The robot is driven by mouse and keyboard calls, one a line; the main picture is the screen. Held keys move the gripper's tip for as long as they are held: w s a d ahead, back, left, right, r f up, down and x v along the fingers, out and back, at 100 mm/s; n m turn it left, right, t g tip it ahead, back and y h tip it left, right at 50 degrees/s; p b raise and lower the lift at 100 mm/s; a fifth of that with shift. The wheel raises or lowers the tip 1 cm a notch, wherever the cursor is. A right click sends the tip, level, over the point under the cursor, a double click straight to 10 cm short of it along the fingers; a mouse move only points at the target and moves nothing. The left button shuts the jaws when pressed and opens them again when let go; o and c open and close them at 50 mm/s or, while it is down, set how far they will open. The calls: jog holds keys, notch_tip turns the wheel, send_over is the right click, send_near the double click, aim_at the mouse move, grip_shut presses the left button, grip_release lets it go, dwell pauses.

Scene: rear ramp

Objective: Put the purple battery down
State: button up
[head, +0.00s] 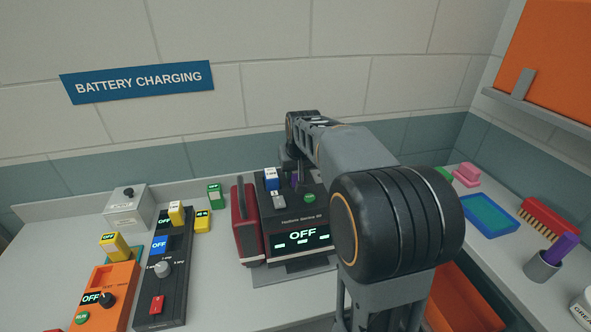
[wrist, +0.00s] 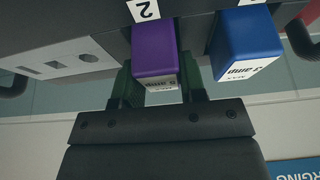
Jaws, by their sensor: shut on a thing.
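The purple battery (wrist: 155,48) is in the wrist view, upright against the slot marked 2 of the dark charger (wrist: 90,20). My gripper (wrist: 158,85) is shut on it, one finger on each side. I cannot tell how deep it sits in the slot. In the head view only a sliver of the purple battery (head: 295,181) shows behind the charger's top, and my arm hides much of that area. The charger (head: 299,219) has a display reading OFF, a green button and a grey switch.
A blue battery (wrist: 248,45) stands in the neighbouring slot, close beside my gripper. A red case (head: 245,225) stands left of the charger. A black charger (head: 165,265) and an orange charger (head: 104,295) hold other batteries at left. A blue tray (head: 488,214) lies at right.

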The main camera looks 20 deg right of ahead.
jog(key=o, duration=1.1)
jog(key=shift+o, duration=0.2)
jog(key=d+v, duration=0.1)
jog(key=v, duration=1.2)
jog(key=s+a+f+n, duration=0.1)
jog(key=s+a+f, duration=0.4)
jog(key=s+f, duration=0.2)
jog(key=s+a+f+n+y, duration=0.1)
jog(key=s+a+f, duration=0.4)
jog(key=s+f, duration=0.3)
jog(key=shift+s+a, duration=0.2)
jog(key=shift+s, duration=0.2)
